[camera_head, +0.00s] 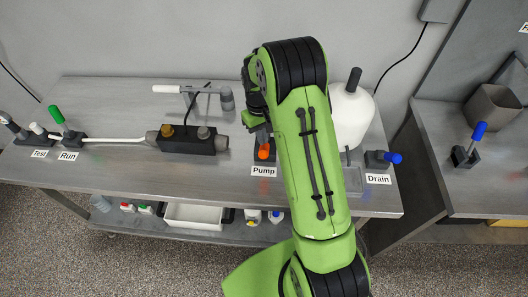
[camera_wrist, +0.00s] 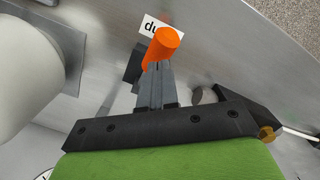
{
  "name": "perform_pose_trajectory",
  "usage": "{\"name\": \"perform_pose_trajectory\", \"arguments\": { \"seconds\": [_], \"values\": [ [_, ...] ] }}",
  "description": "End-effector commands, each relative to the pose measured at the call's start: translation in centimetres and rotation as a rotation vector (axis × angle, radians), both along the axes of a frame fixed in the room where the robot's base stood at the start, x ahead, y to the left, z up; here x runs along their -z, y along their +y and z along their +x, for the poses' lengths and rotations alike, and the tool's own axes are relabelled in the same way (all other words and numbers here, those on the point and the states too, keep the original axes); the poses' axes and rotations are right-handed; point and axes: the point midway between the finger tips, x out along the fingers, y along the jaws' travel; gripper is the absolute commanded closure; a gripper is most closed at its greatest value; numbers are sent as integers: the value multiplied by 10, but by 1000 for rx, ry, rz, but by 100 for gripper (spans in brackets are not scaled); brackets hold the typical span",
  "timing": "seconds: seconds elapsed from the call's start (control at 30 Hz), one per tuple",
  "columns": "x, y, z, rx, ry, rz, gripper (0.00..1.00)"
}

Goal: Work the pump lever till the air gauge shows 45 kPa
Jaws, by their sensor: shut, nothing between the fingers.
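The pump lever with its orange grip (camera_head: 263,152) stands behind the Pump label (camera_head: 263,170) on the grey bench. The orange grip also fills the upper middle of the wrist view (camera_wrist: 163,45). My gripper (camera_head: 261,127) is above and just behind the lever. In the wrist view my gripper (camera_wrist: 156,70) has its fingers together and empty, their tips close to the orange grip. I cannot tell whether they touch it. No readable air gauge shows in either view.
A white tank (camera_head: 352,117) stands right of my arm. The blue Drain lever (camera_head: 391,158) is at the bench's right. A black valve block (camera_head: 187,140) sits left of the pump. The green Run lever (camera_head: 56,114) is at the left end. The bench front between Run and Pump is clear.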

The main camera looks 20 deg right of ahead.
Motion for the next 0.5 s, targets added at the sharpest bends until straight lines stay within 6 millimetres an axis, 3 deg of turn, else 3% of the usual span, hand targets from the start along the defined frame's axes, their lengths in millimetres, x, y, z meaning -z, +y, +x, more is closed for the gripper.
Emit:
{"name": "perform_pose_trajectory", "arguments": {
  "seconds": [0.03, 0.13, 0.5],
  "values": [
    [16, 0, -1, 0, 1, 0, 100],
    [25, 0, -2, 0, 0, 0, 100],
    [27, 0, -2, 0, 0, 0, 100]
  ]
}}
